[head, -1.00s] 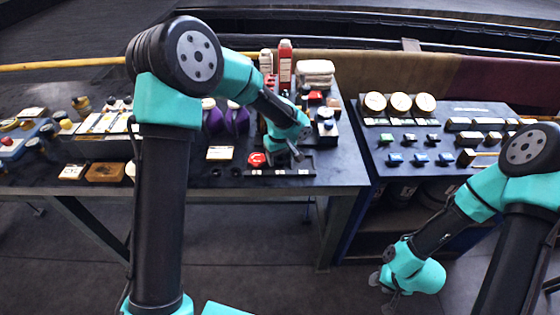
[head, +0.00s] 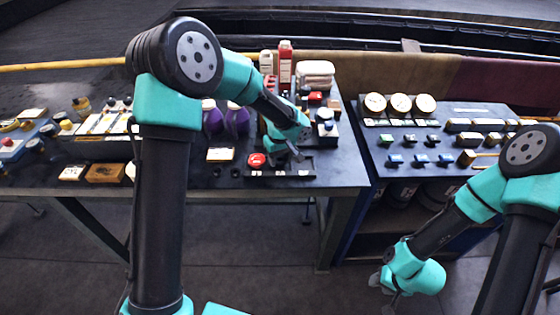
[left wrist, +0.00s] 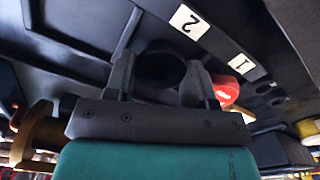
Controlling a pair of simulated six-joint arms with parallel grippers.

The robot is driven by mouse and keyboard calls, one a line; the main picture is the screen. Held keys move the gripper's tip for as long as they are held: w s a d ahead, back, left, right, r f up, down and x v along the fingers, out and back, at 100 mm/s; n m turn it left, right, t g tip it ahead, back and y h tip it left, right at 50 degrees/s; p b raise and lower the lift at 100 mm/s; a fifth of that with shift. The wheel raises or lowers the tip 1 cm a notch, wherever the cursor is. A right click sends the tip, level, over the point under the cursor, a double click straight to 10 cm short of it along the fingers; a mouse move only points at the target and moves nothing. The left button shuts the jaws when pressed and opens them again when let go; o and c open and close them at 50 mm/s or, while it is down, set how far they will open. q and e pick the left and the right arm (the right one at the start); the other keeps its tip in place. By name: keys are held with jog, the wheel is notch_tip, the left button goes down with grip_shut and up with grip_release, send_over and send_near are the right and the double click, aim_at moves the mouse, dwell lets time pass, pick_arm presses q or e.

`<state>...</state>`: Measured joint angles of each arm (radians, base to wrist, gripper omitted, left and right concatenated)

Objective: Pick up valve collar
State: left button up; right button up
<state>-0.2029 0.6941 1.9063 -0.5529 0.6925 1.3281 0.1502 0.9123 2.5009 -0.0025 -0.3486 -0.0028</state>
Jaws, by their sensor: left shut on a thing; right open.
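The valve collar (left wrist: 160,66) is a dark round ring between the two fingers of my left gripper (left wrist: 157,82) in the left wrist view. The fingers are shut on it from both sides. In the head view, my left gripper (head: 293,153) is over the black tray (head: 284,172) at the table's front edge; the collar cannot be made out there. My right gripper (head: 384,284) is open, low in front of the right-hand bench, away from the collar.
A red-topped part (head: 256,160) is just left of my left gripper; it shows close to a finger in the left wrist view (left wrist: 226,91). Number labels "2" (left wrist: 189,21) and "1" (left wrist: 241,64) are nearby. Bottles (head: 285,62) stand behind. Small parts crowd the table.

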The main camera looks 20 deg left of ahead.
pick_arm(q)
jog(key=shift+r, duration=0.1)
jog(key=shift+r, duration=0.55)
notch_tip(320, 180, up, 2)
jog(key=shift+r, duration=0.25)
jog(key=s+d+r, duration=0.1)
jog(key=s+d, duration=0.3)
jog(key=s, duration=1.1)
jog(key=shift+s+d, duration=0.2)
jog(key=shift+r, duration=0.1)
